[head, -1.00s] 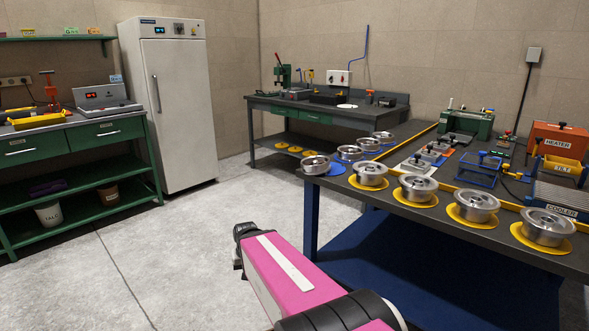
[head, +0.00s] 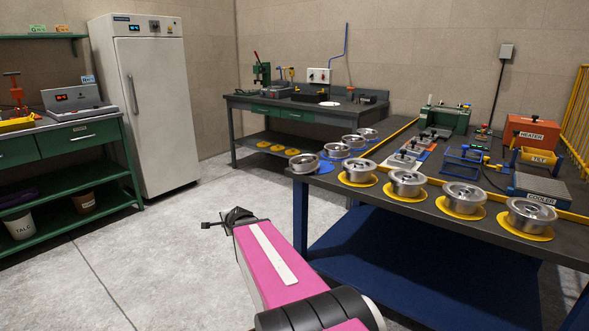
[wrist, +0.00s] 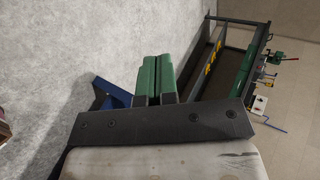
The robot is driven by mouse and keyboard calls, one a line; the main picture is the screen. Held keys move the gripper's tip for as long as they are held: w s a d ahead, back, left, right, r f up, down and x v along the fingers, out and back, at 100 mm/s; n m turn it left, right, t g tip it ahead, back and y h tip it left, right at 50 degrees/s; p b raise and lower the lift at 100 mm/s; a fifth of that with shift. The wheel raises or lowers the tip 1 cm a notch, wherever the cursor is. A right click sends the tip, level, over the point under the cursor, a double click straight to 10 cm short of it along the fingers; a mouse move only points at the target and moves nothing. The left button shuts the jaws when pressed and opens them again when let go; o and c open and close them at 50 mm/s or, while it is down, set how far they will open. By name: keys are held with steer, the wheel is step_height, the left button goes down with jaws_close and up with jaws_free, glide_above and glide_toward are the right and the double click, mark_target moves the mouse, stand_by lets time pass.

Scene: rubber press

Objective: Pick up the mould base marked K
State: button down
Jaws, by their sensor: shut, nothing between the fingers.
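Several round silver metal mould parts stand on the dark bench at right in the head view. Four discs' worth of them form a front row on yellow discs: the leftmost part (head: 359,170), a second part (head: 407,182), a third part (head: 463,195) and the rightmost part (head: 531,213). Others, such as the corner part (head: 303,163), stand on blue discs. No letter K is legible, so I cannot tell which is the K base. My gripper (head: 207,225) is over open floor, left of the bench and apart from all parts. In the wrist view its green-padded fingers (wrist: 157,80) are together and empty.
The dark bench (head: 330,180) has a blue lower shelf (head: 390,260). A heater (head: 531,133), a cooler (head: 541,189) and small fixtures stand behind the front row. A white cabinet (head: 150,105) and a green bench (head: 95,130) are at left. Floor between is clear.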

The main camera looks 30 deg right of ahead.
steer(key=w+d+r+m+t+h, duration=0.35)
steer(key=d+r+m+h, duration=0.25)
steer(key=d+r+m, duration=0.5)
steer(key=m+g+h, duration=0.3)
steer(key=m+h, duration=0.6)
steer(key=m, duration=0.9)
glide_toward(295, 167)
steer(key=x, duration=0.5)
steer(key=r+x, duration=0.1)
steer(key=x, duration=0.1)
steer(key=shift+s+d+r, duration=0.1)
steer(key=shift+s+d, duration=0.15)
steer(key=shift+d, duration=0.2)
